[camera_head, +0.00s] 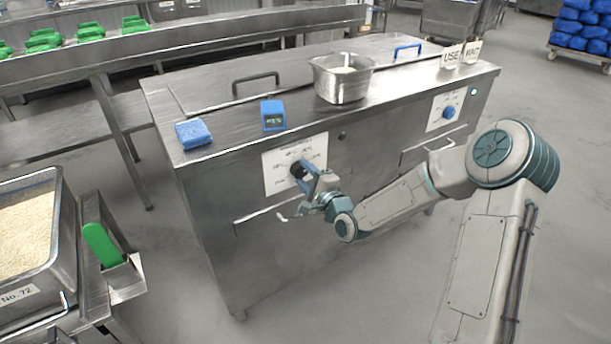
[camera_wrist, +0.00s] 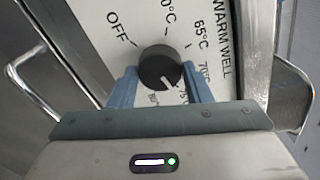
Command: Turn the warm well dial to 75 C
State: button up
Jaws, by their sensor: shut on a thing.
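The warm well dial is a round black knob (camera_head: 298,169) on a white plate (camera_head: 284,184) on the counter's front. In the wrist view the knob (camera_wrist: 160,66) sits between the two blue fingers of my gripper (camera_wrist: 160,72), which is shut on it. The plate's print (camera_wrist: 222,38) reads WARM WELL, with OFF and several temperatures around the knob. The knob's white mark points down and right in the picture, towards the 75 label, which is partly hidden by my finger. In the head view my gripper (camera_head: 308,180) reaches the knob from the right.
Handles stick out below both dial plates. A second, blue dial (camera_head: 448,112) is at the right. On top stand a blue display box (camera_head: 272,116), a blue cloth (camera_head: 193,134) and a metal pan (camera_head: 342,80). A rice tray (camera_head: 38,270) is at the left.

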jog(key=o, duration=1)
jog(key=p+v, duration=0.1)
jog(key=v, duration=1.3)
jog(key=shift+w, duration=0.1)
jog(key=shift+p, duration=0.45)
